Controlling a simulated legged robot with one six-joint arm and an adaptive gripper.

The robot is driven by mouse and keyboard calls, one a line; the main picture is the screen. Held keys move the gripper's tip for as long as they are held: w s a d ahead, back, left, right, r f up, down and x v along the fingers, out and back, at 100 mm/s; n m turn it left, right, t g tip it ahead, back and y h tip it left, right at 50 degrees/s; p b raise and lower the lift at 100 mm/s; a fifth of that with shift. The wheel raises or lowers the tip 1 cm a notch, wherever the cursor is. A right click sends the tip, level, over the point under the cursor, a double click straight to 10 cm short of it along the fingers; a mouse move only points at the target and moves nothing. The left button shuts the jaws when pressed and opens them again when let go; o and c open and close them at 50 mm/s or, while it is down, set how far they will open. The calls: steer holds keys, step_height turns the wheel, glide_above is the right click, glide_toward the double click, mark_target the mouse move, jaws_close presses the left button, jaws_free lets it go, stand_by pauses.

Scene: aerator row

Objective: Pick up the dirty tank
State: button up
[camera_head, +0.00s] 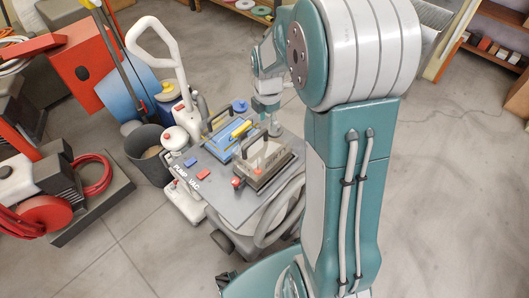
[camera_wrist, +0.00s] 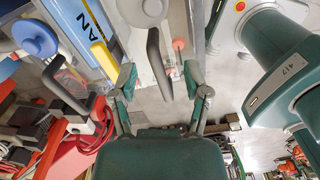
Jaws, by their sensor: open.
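A grey-brown tank (camera_head: 270,170) with a dark handle (camera_head: 252,148) and small red parts sits on the grey top of a cart (camera_head: 210,190). It looks like the dirty tank, though I read no such label. Behind it stands a blue tank (camera_head: 225,138) with a yellow part. In the wrist view the blue tank (camera_wrist: 80,30) shows the letters "AN" at left. My gripper (camera_wrist: 161,82) is open, and a dark handle (camera_wrist: 158,62) appears between its fingers. I cannot tell whether they touch it. In the head view my gripper (camera_head: 270,122) is above the tanks, partly unclear.
A white machine with a loop handle (camera_head: 170,60), a grey bucket (camera_head: 148,155) and red equipment with a hose (camera_head: 95,175) stand at left. Shelves (camera_head: 490,45) are at far right. The floor (camera_head: 110,255) in front is clear.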

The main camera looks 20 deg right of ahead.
mark_target(265, 133)
steer(key=f, duration=0.4)
steer(key=w+f, duration=0.1)
steer(key=shift+a+f, duration=0.3)
steer(key=shift+f, duration=0.1)
steer(key=shift+d+f, duration=0.25)
steer(key=shift+d, duration=0.05)
steer(key=c, duration=0.7)
steer(key=shift+a+r, duration=0.1)
steer(key=shift+a, duration=0.05)
jaws_close()
